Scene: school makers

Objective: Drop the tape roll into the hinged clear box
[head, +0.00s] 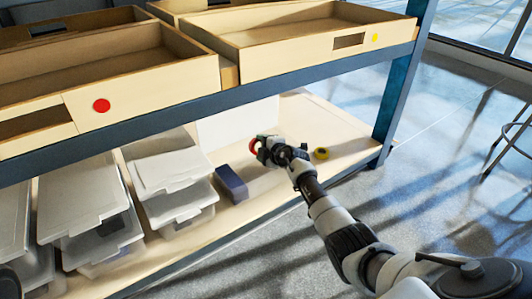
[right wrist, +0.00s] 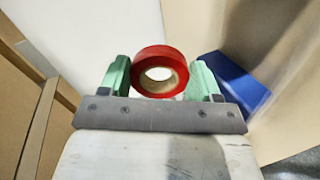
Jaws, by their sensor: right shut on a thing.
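The red tape roll (head: 253,146) is held in my right gripper (head: 264,150), above the lower shelf. In the right wrist view the roll (right wrist: 160,58) sits between the two green fingers of the gripper (right wrist: 161,75), its hole facing the camera. Clear lidded boxes stand on the lower shelf at the left. I cannot tell which box is the hinged one. My left gripper is not clearly visible.
A dark blue block (head: 231,184) stands between the boxes and my gripper; it also shows in the right wrist view (right wrist: 236,84). A yellow roll (head: 321,153) lies to the right. Wooden trays (head: 300,45) on the upper shelf overhang, and a blue-grey post (head: 398,90) stands right.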

